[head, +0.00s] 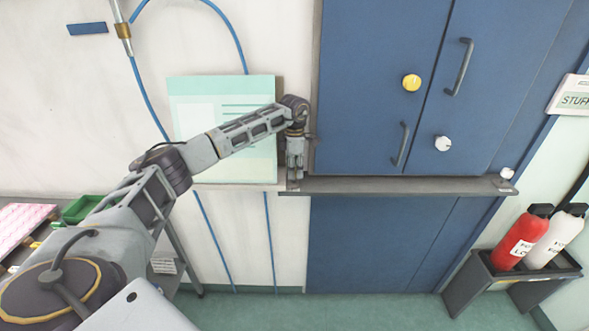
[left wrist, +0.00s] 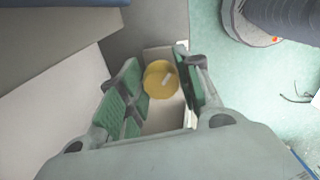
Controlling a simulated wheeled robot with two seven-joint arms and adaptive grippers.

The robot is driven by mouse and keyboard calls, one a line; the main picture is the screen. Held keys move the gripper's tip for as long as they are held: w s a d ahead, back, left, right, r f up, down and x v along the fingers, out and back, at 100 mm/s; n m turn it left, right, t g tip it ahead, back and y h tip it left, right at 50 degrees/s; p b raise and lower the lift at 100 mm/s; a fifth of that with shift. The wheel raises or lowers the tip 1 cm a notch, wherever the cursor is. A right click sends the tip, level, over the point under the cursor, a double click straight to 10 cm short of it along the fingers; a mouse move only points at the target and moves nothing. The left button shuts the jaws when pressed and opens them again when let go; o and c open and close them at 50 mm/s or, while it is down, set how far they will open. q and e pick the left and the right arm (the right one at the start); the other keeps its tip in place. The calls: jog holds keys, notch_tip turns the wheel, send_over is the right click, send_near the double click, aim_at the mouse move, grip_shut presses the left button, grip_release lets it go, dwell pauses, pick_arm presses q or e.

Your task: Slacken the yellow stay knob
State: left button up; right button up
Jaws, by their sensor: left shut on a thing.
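The yellow stay knob (left wrist: 160,78) is a round yellow disc with a pale mark on its face, seen in the left wrist view. My left gripper (left wrist: 157,72) is shut on it, with one green-padded finger on each side. In the head view my left gripper (head: 295,174) points down at the left end of the grey ledge (head: 400,186) on the blue cabinet. There the gripper hides the stay knob. My right gripper is in neither view.
The blue cabinet (head: 375,45) has another yellow knob (head: 411,82) and a white knob (head: 442,143) on its doors, with grey handles. A pale green sheet (head: 190,95) is on the wall behind my left arm. Red (head: 522,238) and white (head: 557,240) bottles stand in a grey holder at right.

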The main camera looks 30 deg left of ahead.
pick_arm(q)
jog(key=shift+r+n, duration=0.1)
jog(key=shift+n, duration=0.3)
jog(key=o, duration=1)
jog(key=shift+o, duration=0.2)
notch_tip(320, 180, up, 12)
dwell(0.4)
